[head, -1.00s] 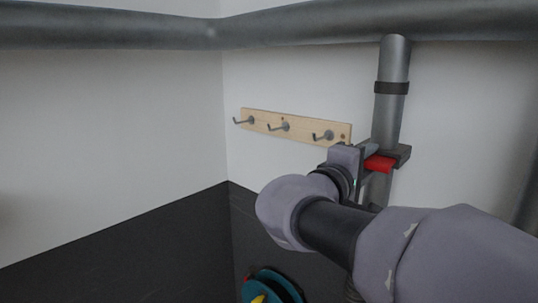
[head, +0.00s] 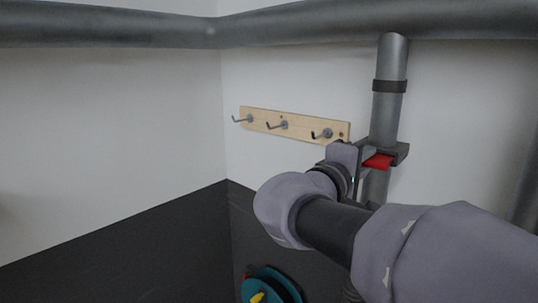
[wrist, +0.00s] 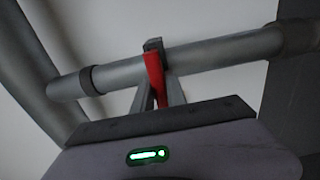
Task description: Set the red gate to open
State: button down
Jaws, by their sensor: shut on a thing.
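The red gate (head: 379,161) shows as a small red piece at the grey vertical pipe (head: 388,110) in the head view. In the wrist view the red gate (wrist: 154,76) is a narrow red lever lying across the grey pipe (wrist: 215,52). My gripper (head: 385,153) is at the pipe, with its fingers around the red piece. In the wrist view my gripper (wrist: 157,85) is shut on the red lever, with a finger on either side. The lever's pivot is hidden, and my arm covers the pipe below.
A wooden rail (head: 290,125) with three hooks is on the wall left of the pipe. A large horizontal pipe (head: 300,28) crosses above. A teal reel (head: 271,286) with a yellow part is low down. The space left of my arm is clear.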

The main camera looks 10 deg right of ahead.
jog(key=shift+r, duration=0.1)
dwell(0.7)
jog(key=shift+s+a+b, duration=0.1)
jog(key=shift+a+b, duration=0.1)
jog(key=shift+b, duration=0.2)
jog(key=b+v, duration=0.2)
jog(key=v, duration=0.2)
jog(key=shift+s+a+b, duration=0.25)
jog(key=shift+s+b, duration=0.05)
jog(key=shift+b, duration=0.1)
jog(key=c, duration=1.4)
grip_release()
jog(key=shift+a, duration=0.1)
